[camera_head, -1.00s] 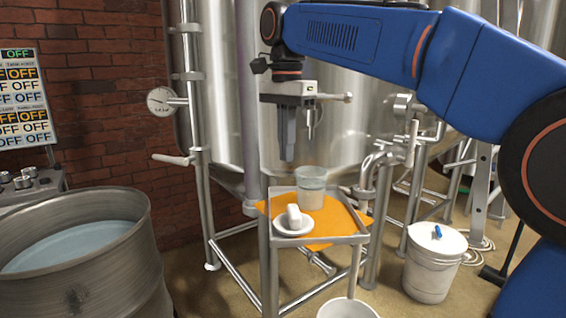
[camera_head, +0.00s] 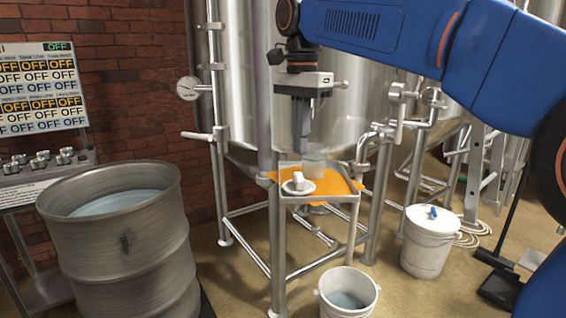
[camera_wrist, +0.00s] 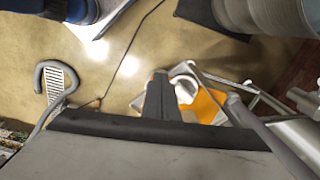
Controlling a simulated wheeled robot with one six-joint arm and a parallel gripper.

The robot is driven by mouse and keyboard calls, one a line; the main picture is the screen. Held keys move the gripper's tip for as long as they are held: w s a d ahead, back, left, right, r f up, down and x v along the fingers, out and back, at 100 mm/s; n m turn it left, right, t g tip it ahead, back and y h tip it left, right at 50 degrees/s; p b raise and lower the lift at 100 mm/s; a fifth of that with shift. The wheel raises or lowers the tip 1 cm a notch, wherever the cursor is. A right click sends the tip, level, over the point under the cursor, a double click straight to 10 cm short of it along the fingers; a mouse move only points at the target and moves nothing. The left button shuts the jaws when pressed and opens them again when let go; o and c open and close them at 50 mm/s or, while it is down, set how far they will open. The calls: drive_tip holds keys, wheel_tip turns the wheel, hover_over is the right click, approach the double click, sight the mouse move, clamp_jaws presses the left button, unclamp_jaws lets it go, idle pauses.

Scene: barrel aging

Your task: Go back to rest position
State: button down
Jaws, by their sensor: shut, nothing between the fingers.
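My gripper (camera_head: 302,150) hangs from my blue arm and points down, in front of the steel tank. Its fingers are together with nothing between them. It is above a small metal stand (camera_head: 318,199) with an orange cloth on it. In the wrist view, the shut fingers (camera_wrist: 160,85) show in the middle, with the stand's orange top and a white item beyond them.
The stand holds a glass beaker (camera_head: 313,165) and a white dish (camera_head: 298,188) with a white block. A metal drum (camera_head: 122,245) stands left, a control panel (camera_head: 40,90) behind it. A white bucket (camera_head: 347,295) and a lidded bucket (camera_head: 427,245) stand on the floor.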

drive_tip(key=s+d+f+n+t, duration=0.1)
drive_tip(key=s+d+f+n, duration=0.2)
drive_tip(key=s+d+f, duration=0.4)
drive_tip(key=s+d+f+n+t, duration=0.2)
drive_tip(key=s+d+f, duration=0.25)
drive_tip(key=d, duration=0.55)
drive_tip(key=s+d+f+n+t, duration=0.1)
drive_tip(key=s+d+f, duration=0.3)
drive_tip(key=f, duration=0.5)
drive_tip(key=s+d+f+n, duration=0.3)
drive_tip(key=s+d+f, duration=0.1)
drive_tip(key=s+f, duration=0.4)
wheel_tip(320, 180, down, 2)
drive_tip(key=shift+s+n+t, duration=0.25)
drive_tip(key=shift+n+t, duration=0.05)
drive_tip(key=shift+t, duration=0.1)
